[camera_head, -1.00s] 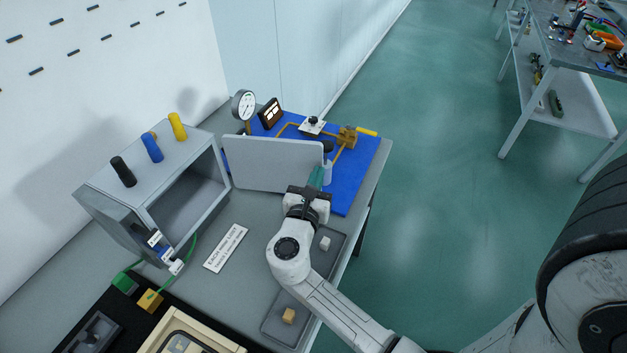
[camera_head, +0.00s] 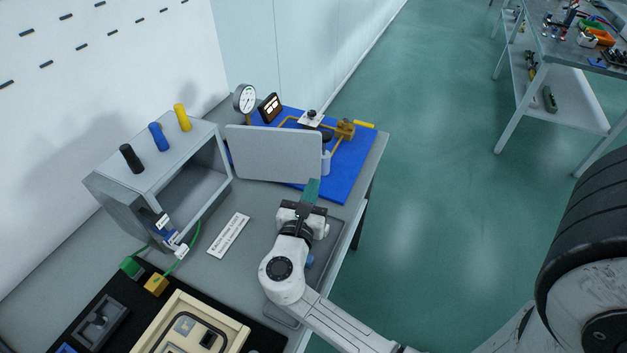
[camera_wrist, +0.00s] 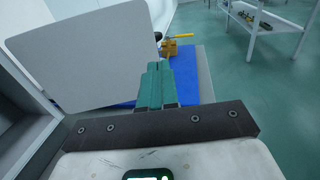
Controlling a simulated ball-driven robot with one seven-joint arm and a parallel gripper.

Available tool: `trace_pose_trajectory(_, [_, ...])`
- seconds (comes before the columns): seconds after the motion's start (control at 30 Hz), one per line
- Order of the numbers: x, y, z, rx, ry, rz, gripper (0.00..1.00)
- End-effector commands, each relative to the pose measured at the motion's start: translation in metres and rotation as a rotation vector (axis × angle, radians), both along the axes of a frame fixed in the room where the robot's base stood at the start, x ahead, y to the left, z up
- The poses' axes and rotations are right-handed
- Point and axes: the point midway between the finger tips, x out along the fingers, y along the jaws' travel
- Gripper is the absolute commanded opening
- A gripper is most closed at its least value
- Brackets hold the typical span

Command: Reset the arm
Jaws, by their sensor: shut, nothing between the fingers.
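My gripper (camera_head: 311,190) is in the head view above the right part of the workbench, in front of the blue board. Its green fingers are together with nothing between them. It also shows in the wrist view (camera_wrist: 157,88), pointing away over the bench toward the blue board (camera_wrist: 206,62). My white arm (camera_head: 290,275) reaches in from the bottom of the head view and covers most of a grey tray (camera_head: 333,246) on the bench.
The open grey box (camera_head: 135,205) with its door (camera_head: 275,154) swung out stands left of my gripper. Behind are the blue board (camera_head: 352,165), a gauge (camera_head: 244,98) and a yellow-handled valve (camera_head: 345,129). A beige panel (camera_head: 190,325) lies at front left.

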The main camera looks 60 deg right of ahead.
Motion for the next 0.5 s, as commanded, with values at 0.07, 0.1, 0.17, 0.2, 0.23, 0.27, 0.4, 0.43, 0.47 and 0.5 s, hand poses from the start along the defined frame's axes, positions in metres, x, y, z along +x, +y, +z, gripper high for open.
trace_pose_trajectory(0.07, [-0.004,0.012,-0.002,0.001,0.001,0.003,0.00])
trace_pose_trajectory(0.1, [-0.006,0.019,-0.002,0.001,0.001,0.003,0.00])
trace_pose_trajectory(0.17, [-0.009,0.028,-0.002,0.001,0.001,0.004,0.00])
trace_pose_trajectory(0.2, [-0.011,0.034,-0.002,0.001,0.001,0.003,0.00])
trace_pose_trajectory(0.23, [-0.013,0.038,-0.001,0.001,0.001,0.003,0.00])
trace_pose_trajectory(0.27, [-0.014,0.042,-0.001,0.001,0.001,0.003,0.00])
trace_pose_trajectory(0.4, [-0.019,0.054,-0.001,0.001,0.001,0.000,0.00])
trace_pose_trajectory(0.43, [-0.019,0.056,-0.001,0.001,0.001,0.000,0.00])
trace_pose_trajectory(0.47, [-0.020,0.057,0.000,0.001,0.001,0.000,0.00])
trace_pose_trajectory(0.5, [-0.020,0.058,0.000,0.001,0.000,0.000,0.00])
